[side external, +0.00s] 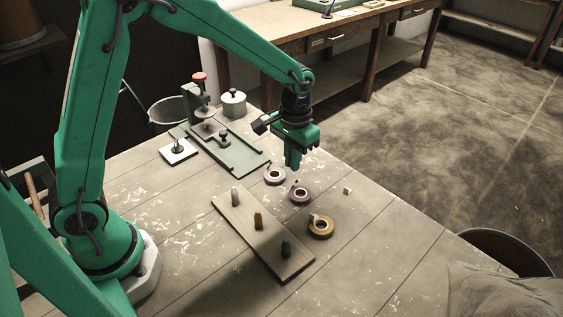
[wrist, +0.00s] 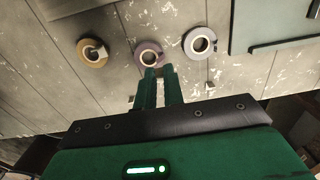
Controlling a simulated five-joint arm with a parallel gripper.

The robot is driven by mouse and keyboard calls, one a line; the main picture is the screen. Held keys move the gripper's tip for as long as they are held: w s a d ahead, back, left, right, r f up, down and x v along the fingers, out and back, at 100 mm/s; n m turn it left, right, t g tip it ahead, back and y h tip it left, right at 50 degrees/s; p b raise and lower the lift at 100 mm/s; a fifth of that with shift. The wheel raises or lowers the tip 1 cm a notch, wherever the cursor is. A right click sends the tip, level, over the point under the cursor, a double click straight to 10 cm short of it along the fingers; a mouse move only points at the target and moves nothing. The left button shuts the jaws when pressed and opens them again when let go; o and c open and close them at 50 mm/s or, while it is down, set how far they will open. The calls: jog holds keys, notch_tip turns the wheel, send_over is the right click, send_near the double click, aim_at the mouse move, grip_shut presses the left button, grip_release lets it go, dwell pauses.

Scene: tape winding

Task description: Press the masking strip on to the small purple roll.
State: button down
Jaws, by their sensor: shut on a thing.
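The small purple roll (side external: 300,193) lies flat on the table between a grey roll (side external: 275,176) and a brown roll (side external: 320,228). In the wrist view the purple roll (wrist: 149,54) is just beyond my fingertips. My gripper (side external: 292,166) points down and is above the table near the purple and grey rolls. In the wrist view my gripper (wrist: 163,71) is shut on a small tan piece (wrist: 166,67), which looks like the masking strip. Most of the piece is hidden by the fingers. I cannot tell whether it touches the purple roll.
A small white block (side external: 347,190) sits right of the purple roll. A board (side external: 237,223) with three upright pegs lies in front. A green fixture plate (side external: 238,155) with a red knob and a lidded pot (side external: 233,104) stand behind. The table's right front is clear.

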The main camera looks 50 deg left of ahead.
aim_at(292, 189)
jog(key=shift+f, duration=0.1)
jog(key=shift+f, duration=3.05)
jog(key=shift+f, duration=0.35)
jog(key=c, duration=1)
grip_release()
jog(key=shift+c, duration=0.2)
jog(key=shift+r, duration=0.15)
jog(key=shift+r, duration=2.9)
